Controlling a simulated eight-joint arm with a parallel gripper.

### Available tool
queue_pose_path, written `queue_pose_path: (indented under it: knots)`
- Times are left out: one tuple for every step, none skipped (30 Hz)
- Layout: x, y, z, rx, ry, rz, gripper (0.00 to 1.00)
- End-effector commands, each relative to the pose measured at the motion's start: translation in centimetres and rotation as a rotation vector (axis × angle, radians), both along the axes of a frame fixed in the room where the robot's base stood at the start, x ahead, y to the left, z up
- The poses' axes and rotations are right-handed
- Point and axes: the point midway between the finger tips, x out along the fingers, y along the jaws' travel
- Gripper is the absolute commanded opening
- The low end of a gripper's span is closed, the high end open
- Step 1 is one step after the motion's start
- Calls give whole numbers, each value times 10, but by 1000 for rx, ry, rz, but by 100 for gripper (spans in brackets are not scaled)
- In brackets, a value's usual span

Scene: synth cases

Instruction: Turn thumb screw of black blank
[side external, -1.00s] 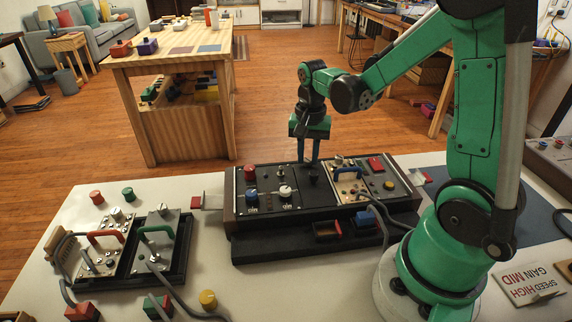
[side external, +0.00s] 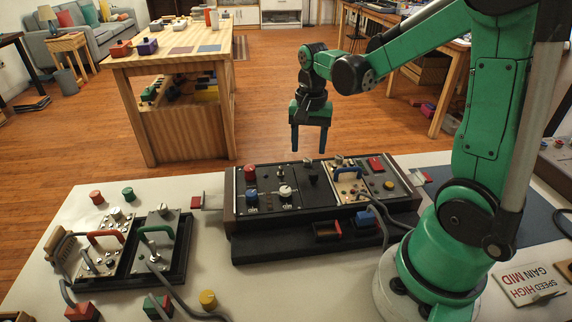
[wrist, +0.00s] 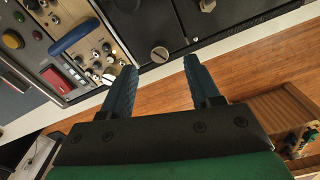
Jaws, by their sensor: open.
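The black blank (side external: 312,183) is a plain dark panel in the middle of the rack, between a dark knob panel and a tan panel with a blue handle. In the wrist view the black blank (wrist: 148,22) carries a round, slotted thumb screw (wrist: 159,54) near its edge. My gripper (side external: 309,151) is open and empty above the back edge of the rack. In the wrist view my gripper (wrist: 160,65) has its two fingers spread, with the thumb screw seen between and beyond the tips, apart from them.
The dark rack (side external: 270,222) holds the panels. A tray with red and green handles (side external: 155,232) is at left.

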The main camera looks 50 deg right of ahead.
Motion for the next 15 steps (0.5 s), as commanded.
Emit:
queue_pose_path:
  knots:
    - [0, 0, 7, 0, 0, 0, 56]
    - [0, 0, 10, 0, 0, 0, 56]
    - [0, 0, 15, 0, 0, 0, 56]
    - [0, 0, 17, 0, 0, 0, 56]
    - [0, 0, 20, 0, 0, 0, 56]
    - [0, 0, 23, 0, 0, 0, 56]
    - [0, 0, 25, 0, 0, 0, 56]
    - [0, 0, 26, 0, 0, 0, 56]
    - [0, 0, 27, 0, 0, 0, 56]
    - [0, 0, 28, 0, 0, 0, 56]
    - [0, 0, 28, 0, 0, 0, 56]
    - [0, 0, 28, 0, 0, 0, 56]
    - [0, 0, 28, 0, 0, 0, 56]
    - [0, 0, 28, 0, 0, 0, 56]
    - [0, 0, 28, 0, 0, 0, 56]
